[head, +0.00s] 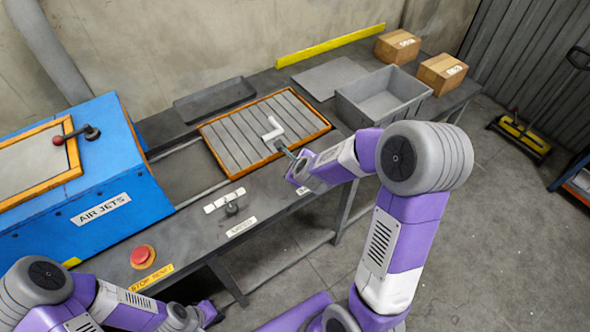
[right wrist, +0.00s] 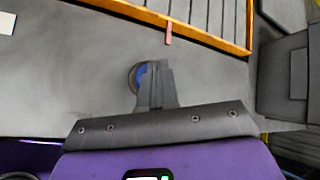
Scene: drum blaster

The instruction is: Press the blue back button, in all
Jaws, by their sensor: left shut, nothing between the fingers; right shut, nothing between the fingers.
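A round blue button (right wrist: 136,77) with a dark rim shows in the right wrist view, partly hidden by the fingers of my right gripper (right wrist: 155,68). These fingers are shut together and empty, over the right part of the button; I cannot tell if they touch it. In the head view my right gripper (head: 284,150) is at the front right edge of the slatted panel, and the blue button cannot be made out there. My left gripper (head: 212,313) is low at the bottom, in front of the bench, shut and empty.
A blue AIR JETS machine (head: 100,205) stands at the left, with a red stop button (head: 143,256) before it. A pale angled piece (head: 272,129) lies on the orange-framed slatted panel (head: 240,143). A grey bin (head: 385,93) and cardboard boxes (head: 397,46) are at the right.

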